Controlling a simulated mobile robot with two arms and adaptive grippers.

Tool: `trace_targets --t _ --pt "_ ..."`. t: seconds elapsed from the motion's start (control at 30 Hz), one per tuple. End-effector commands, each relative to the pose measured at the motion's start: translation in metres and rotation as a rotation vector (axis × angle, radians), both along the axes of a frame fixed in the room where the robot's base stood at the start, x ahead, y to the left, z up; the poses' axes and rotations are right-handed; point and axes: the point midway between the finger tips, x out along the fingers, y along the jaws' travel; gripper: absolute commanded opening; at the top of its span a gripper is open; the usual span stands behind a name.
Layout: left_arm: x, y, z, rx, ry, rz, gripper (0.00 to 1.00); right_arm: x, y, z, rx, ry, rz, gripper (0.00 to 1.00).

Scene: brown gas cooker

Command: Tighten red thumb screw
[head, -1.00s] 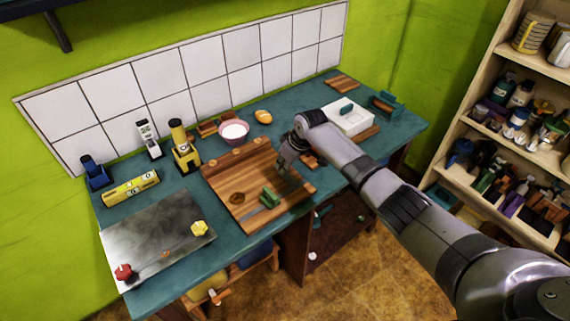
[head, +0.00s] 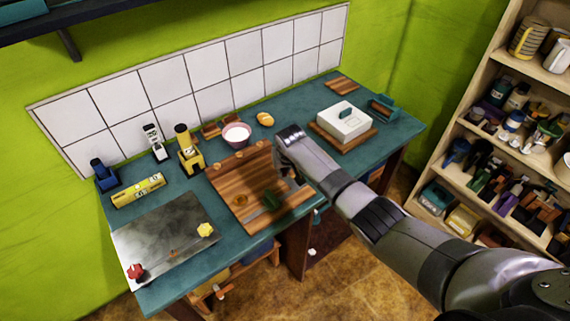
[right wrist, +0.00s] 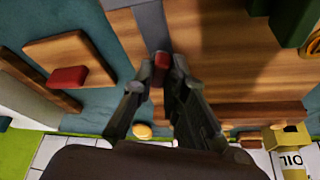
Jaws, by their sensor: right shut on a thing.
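My right gripper (right wrist: 163,66) is shut on this red piece, one fingertip on each side. In the head view my right arm reaches over the right side of the wooden board (head: 228,187) and the hand is mostly hidden under it; the red piece cannot be made out there. My left gripper is not in view.
A dark green block (head: 271,201) stands on the board. The right wrist view shows another red block (right wrist: 68,78).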

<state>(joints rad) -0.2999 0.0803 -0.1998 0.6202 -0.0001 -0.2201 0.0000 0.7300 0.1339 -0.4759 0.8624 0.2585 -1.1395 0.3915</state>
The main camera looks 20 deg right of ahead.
Motion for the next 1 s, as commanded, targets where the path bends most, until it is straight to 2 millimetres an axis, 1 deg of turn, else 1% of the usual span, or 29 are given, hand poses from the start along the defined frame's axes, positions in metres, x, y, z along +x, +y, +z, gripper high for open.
trace_targets --t 0.03,0.17,0.37,0.7,1.0 --pt "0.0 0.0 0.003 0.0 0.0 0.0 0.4 0.0 0.002 0.001 0.002 0.003 -0.043 0.0" --pt "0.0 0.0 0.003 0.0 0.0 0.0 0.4 0.0 0.004 0.0 0.002 0.002 -0.166 0.0" --pt "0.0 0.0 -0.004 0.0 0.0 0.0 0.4 0.001 0.005 -0.002 0.001 0.001 -0.356 0.0" --pt "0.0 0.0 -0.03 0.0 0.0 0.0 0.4 0.003 0.008 -0.004 0.001 0.001 -0.658 0.0" --pt "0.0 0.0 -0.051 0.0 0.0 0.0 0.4 0.005 0.008 -0.003 0.001 0.001 -0.838 0.0"
